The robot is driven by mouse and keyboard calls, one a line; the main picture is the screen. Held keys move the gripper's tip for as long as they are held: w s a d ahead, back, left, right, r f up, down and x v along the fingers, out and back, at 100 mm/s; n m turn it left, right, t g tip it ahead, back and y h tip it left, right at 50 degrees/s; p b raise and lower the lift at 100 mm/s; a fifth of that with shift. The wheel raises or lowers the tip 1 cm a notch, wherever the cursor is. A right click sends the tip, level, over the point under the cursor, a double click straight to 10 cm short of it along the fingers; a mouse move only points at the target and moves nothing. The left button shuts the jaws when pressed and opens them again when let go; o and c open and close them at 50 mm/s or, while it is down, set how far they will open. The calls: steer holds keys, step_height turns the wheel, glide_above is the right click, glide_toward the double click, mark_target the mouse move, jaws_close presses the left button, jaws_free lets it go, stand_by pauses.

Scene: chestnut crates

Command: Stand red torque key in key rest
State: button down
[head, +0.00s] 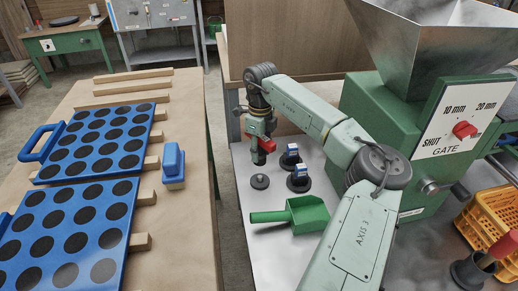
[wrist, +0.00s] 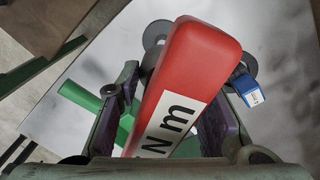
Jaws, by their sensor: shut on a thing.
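The red torque key (wrist: 196,62) with a white "N m" label is between the fingers of my gripper (wrist: 178,105) in the wrist view. In the head view the red key (head: 267,145) shows in my gripper (head: 261,132), held above the grey bench. Below it stands a small round dark base (head: 260,181) with nothing on it, which looks like an empty key rest. A gap shows between the key and this base. In the wrist view a dark disc (wrist: 157,32) shows partly behind the key. The lower end of the key is hidden there.
A green scoop (head: 305,214) lies in front. The green machine (head: 400,130) and a yellow crate (head: 490,222) stand right. A table with blue trays (head: 75,195) is left.

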mark_target(260, 141)
stand_by(0.3)
steer(key=shift+f+b, duration=1.55)
steer(key=shift+f, duration=1.35)
steer(key=shift+f, duration=0.3)
steer(key=shift+f+b, duration=0.65)
steer(key=shift+f, duration=0.45)
steer(key=c, duration=1.1)
jaws_free()
steer(key=shift+o, duration=0.2)
step_height(260, 141, up, 12)
steer(key=shift+w+d, duration=0.15)
